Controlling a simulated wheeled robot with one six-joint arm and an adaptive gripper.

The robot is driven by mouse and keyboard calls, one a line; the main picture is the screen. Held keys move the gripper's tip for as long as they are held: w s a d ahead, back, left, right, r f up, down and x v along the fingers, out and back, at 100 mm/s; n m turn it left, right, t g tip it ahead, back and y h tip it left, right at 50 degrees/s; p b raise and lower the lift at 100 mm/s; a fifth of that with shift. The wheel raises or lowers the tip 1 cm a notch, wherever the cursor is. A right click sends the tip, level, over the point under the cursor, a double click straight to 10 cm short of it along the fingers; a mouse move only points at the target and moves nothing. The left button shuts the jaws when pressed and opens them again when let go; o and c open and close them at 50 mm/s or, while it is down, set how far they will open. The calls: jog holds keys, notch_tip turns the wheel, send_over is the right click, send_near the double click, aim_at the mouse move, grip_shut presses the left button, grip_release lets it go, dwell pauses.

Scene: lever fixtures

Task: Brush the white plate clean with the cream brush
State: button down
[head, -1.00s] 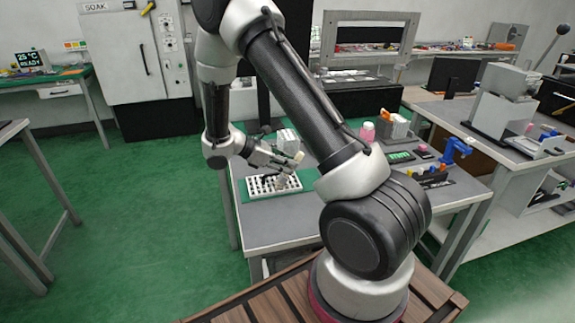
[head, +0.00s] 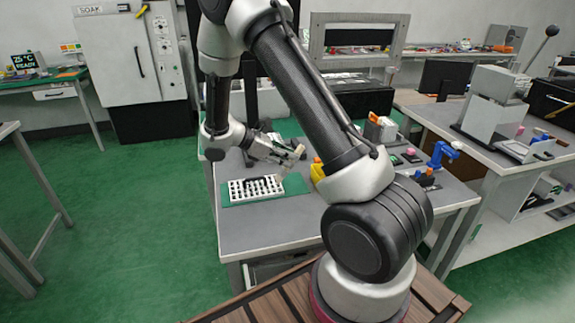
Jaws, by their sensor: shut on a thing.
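The white plate (head: 237,196) is a rectangle with rows of dark holes, lying on a green mat (head: 297,187) on the grey table. Dark marks show across its upper middle; I cannot tell whether they are dirt or shadow. My gripper (head: 289,157) is above and to the right of the plate, just past its upper right corner. It is shut on the cream brush (head: 292,161), a small pale piece at the fingertips. The brush seems apart from the plate. Its bristles are too small to make out.
A yellow item (head: 318,172) stands right of the gripper, partly behind my arm. A blue lever fixture (head: 443,152) stands at the table's right. My arm hides the middle of the table. The table's front left is clear.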

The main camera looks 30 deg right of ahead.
aim_at(297, 150)
jog(key=shift+r, duration=2.5)
jog(key=shift+a+f, duration=0.1)
jog(key=shift+f, duration=0.4)
